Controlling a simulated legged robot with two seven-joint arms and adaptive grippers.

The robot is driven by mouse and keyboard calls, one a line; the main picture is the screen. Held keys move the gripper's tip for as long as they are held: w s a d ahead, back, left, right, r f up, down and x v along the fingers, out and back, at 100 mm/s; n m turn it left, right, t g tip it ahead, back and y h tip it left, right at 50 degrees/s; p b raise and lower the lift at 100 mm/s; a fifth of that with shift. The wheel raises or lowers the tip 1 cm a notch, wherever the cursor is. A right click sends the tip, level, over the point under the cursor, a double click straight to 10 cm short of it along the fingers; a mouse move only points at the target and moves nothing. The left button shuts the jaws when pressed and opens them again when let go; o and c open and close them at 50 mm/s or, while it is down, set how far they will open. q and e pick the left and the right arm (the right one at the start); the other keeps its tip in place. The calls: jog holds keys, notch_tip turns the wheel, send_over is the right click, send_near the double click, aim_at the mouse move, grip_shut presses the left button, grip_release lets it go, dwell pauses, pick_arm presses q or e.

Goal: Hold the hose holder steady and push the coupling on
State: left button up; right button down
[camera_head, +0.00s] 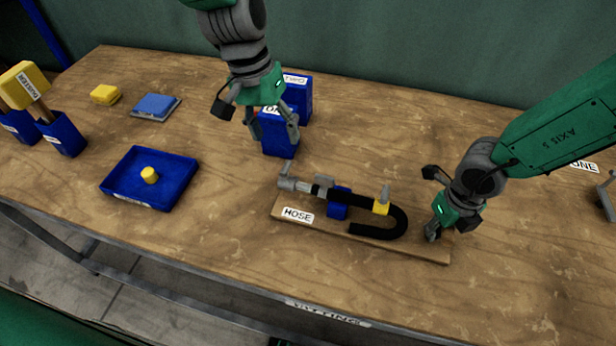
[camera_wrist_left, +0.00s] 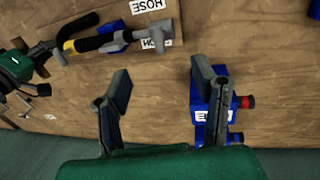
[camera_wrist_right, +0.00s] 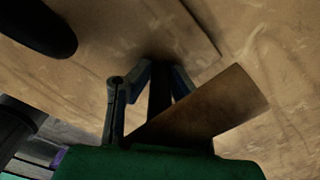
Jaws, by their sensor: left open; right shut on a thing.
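The hose holder is a wooden board (camera_head: 400,246) labelled HOSE, with a blue clamp (camera_head: 339,204) carrying a black hose (camera_head: 398,228) bent into a U. A grey coupling (camera_head: 297,184) lies in line with the hose's left end; how far it sits on cannot be told. It also shows in the left wrist view (camera_wrist_left: 157,31). My right gripper (camera_head: 436,230) is shut on the board's right end; its fingers close around a dark part in the right wrist view (camera_wrist_right: 155,90). My left gripper (camera_head: 273,132) is open and empty, above and behind the coupling.
Blue boxes (camera_head: 298,97) stand just behind my left gripper; one shows red-tipped in the left wrist view. The table between tray and board is clear.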

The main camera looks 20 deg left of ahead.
aim_at(286, 164)
pick_arm(q)
jog(key=f, duration=0.3)
jog(key=d+f, duration=0.1)
jog(key=f, duration=0.2)
jog(key=d+f, duration=0.1)
jog(key=f, duration=0.2)
jog(key=shift+f, duration=0.2)
grip_shut()
